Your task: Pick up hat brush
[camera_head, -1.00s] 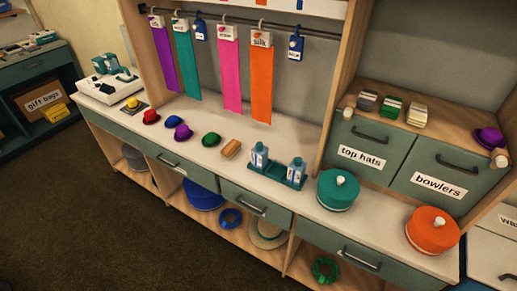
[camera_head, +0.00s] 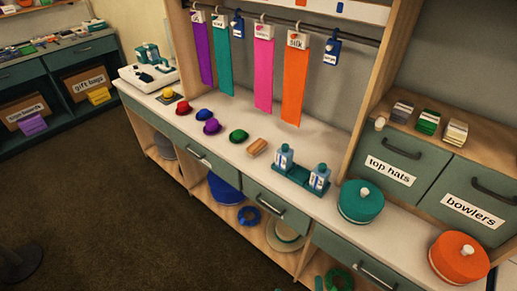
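A small tan wooden block-shaped thing, which looks like the hat brush (camera_head: 257,147), lies on the white counter (camera_head: 225,145). It sits between a small green hat (camera_head: 238,136) and a teal tray (camera_head: 292,177) holding two blue bottles (camera_head: 285,158). It appears to lie flat, with nothing on top of it. Its bristles cannot be made out at this size. My gripper is not in view.
Small red, blue and purple hats (camera_head: 212,126) stand left of the brush. A teal round box (camera_head: 360,202) and an orange one (camera_head: 458,256) stand to the right. Ribbons (camera_head: 295,85) hang behind. Drawers and open shelves are below the counter.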

